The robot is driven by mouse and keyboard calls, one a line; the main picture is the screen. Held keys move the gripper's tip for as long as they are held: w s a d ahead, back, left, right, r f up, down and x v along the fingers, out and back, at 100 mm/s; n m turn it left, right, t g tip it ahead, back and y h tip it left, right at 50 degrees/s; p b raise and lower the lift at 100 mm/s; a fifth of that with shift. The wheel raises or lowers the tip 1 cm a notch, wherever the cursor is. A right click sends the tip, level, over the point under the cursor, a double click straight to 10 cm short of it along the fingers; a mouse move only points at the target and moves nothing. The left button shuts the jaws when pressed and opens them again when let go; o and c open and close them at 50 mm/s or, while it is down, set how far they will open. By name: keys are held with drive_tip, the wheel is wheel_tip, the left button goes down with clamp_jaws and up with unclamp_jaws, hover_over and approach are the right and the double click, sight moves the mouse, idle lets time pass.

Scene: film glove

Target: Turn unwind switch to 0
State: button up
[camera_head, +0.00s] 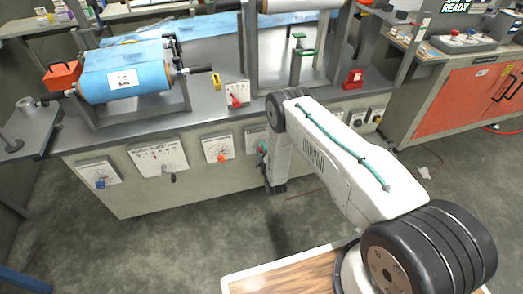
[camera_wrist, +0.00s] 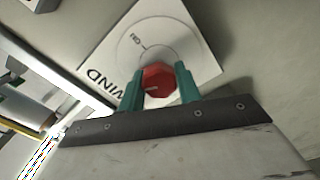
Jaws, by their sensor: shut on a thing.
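A red switch knob (camera_wrist: 157,80) sits on a white square dial plate (camera_wrist: 185,28) in the wrist view. The visible lettering ends in "WIND"; its start is cut off or hidden. A small label stands by an arc above the knob, too small to read surely. A pale mark shows on the knob's near face. My gripper (camera_wrist: 158,72) has its two teal fingers on either side of the knob, shut on it. In the head view my gripper (camera_head: 262,148) is at the front panel, and my arm hides most of this dial plate (camera_head: 254,138).
Other dials are on the same panel: one with a blue knob (camera_head: 99,172) and one with an orange knob (camera_head: 217,149). A blue film roll (camera_head: 125,80) stands on the bench above. An orange cabinet (camera_head: 465,100) is at the right. Open floor (camera_head: 190,230) lies in front.

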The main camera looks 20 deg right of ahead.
drive_tip(key=n, duration=0.5)
drive_tip(key=shift+f, duration=0.1)
idle(0.5)
drive_tip(key=o, duration=1)
drive_tip(key=shift+c, duration=0.2)
drive_tip(key=s, duration=0.7)
drive_tip(key=shift+s, duration=0.4)
